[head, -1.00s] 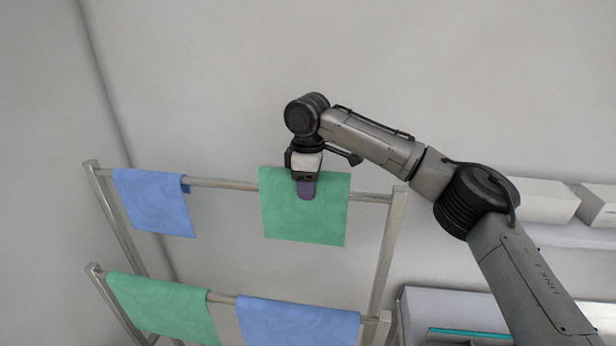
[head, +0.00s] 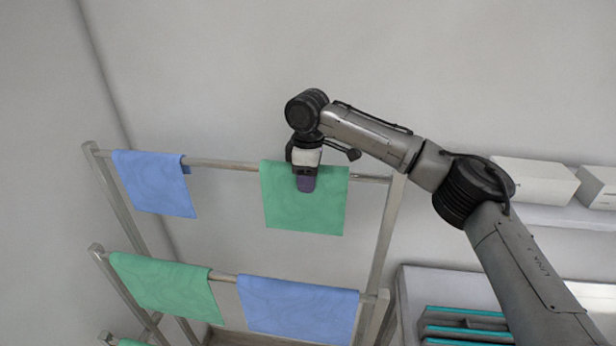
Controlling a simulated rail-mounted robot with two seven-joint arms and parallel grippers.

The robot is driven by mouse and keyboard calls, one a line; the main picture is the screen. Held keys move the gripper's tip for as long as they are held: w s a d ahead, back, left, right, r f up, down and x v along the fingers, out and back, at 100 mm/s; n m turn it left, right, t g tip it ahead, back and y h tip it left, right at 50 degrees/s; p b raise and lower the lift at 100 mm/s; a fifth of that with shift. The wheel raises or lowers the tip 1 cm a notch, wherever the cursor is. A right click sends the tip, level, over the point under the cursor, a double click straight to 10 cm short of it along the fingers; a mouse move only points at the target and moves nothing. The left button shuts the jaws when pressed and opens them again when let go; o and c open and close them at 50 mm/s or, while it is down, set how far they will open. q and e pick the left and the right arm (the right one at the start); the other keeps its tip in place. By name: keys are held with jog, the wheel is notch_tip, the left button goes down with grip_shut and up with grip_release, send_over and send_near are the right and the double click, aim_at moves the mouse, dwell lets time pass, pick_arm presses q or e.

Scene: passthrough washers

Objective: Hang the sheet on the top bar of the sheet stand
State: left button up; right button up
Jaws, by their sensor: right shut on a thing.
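A green sheet (head: 325,212) is in the middle of the head view, at the right part of the top bar (head: 225,164) of the sheet stand (head: 376,250). Its top edge is level with the bar and its front hangs down flat. Whether it folds over behind the bar is hidden. My right gripper (head: 306,184) is shut on the green sheet near the middle of its top edge. My left gripper is not in view.
A blue sheet (head: 154,185) hangs at the left of the top bar, with a gap between it and the green sheet. A second green sheet (head: 165,287) and a blue one (head: 298,308) hang on the lower bar. White boxes (head: 533,181) and teal-edged trays (head: 465,325) are at right.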

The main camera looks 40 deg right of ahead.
jog(key=o, duration=1)
jog(key=shift+o, duration=1)
jog(key=shift+r, duration=0.1)
notch_tip(320, 180, up, 8)
jog(key=shift+r+b, duration=0.1)
jog(key=shift+b, duration=0.55)
notch_tip(320, 180, up, 4)
jog(key=shift+p, duration=0.6)
jog(key=shift+r, duration=0.7)
